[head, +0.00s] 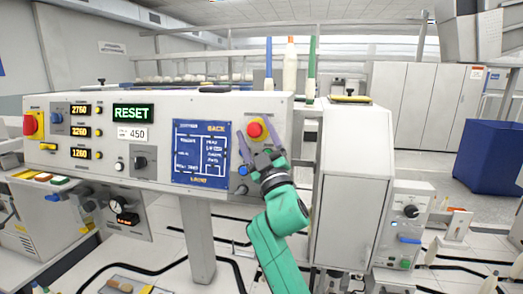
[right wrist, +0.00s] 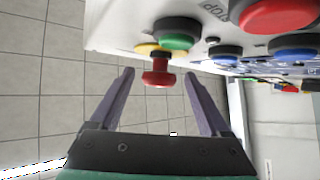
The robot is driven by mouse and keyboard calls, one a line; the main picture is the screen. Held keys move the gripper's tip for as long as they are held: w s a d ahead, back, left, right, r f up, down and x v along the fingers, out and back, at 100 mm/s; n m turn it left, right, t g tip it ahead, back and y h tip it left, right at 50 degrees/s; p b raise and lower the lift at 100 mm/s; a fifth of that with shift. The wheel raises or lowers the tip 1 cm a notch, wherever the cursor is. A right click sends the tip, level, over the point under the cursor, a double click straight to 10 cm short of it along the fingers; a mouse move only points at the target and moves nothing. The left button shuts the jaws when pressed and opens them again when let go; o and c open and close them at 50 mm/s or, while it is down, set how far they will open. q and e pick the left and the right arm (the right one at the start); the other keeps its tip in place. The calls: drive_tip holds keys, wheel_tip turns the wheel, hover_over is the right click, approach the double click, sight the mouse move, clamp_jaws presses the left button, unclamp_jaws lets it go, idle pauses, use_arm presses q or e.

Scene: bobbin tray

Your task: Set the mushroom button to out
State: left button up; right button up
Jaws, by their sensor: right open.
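The red mushroom button (head: 255,129) sits on a yellow collar at the right end of the white panel, beside the blue label plate. In the right wrist view its red head (right wrist: 157,78) stands off the panel on a short stem. My right gripper (head: 257,138) is open, with one finger on each side of the button. In the wrist view the button lies between the fingertips, with gaps on both sides; I see no contact. My left gripper is out of view.
The white panel (head: 240,98) also has a red knob on a yellow plate (head: 31,124) at the far left. A green button (right wrist: 176,33) and a large red button (right wrist: 275,12) are close by in the wrist view. A grey cabinet (head: 350,195) stands right of my arm.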

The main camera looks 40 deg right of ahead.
drive_tip(key=b+v, duration=0.5)
drive_tip(key=v, duration=0.9)
